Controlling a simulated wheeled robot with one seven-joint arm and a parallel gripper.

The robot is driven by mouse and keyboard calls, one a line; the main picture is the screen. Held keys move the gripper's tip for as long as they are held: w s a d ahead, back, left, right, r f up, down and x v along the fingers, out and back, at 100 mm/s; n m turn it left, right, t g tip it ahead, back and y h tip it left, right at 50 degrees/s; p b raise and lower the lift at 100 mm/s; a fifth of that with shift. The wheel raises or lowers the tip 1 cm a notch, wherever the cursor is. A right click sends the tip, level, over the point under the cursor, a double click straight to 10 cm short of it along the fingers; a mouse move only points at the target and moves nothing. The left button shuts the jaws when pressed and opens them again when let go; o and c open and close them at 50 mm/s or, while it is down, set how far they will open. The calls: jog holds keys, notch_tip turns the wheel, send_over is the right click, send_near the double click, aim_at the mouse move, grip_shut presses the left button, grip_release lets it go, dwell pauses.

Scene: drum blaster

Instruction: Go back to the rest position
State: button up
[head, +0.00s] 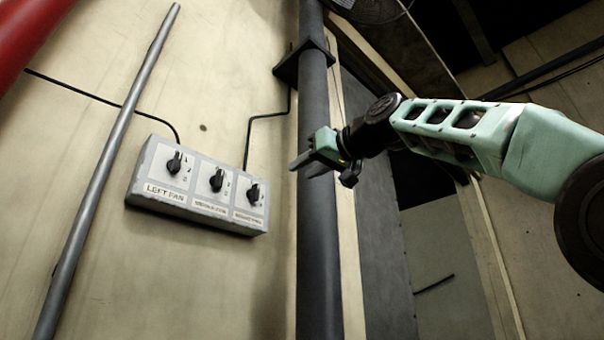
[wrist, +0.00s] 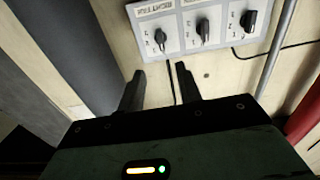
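My gripper (head: 305,163) is in mid-air in front of the dark vertical pipe, to the right of the control box (head: 165,202) in the head view. In the wrist view its two dark fingers (wrist: 158,78) stand apart with nothing between them. The grey control box carries three black knobs and also shows at the top of the wrist view (wrist: 187,6). The left knob (head: 174,162) has the label LEFT FAN below it. The middle knob (head: 217,180) and right knob (head: 253,194) have labels too small to read surely. The fingers are apart from the box.
A thick dark pipe (head: 318,250) runs vertically beside the box. A thin grey pipe (head: 105,165) leans at the left, and a red pipe (head: 28,32) crosses the top left corner. Black cables run along the pale wall (head: 225,75). The space around my gripper looks clear.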

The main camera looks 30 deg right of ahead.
dwell(0.5)
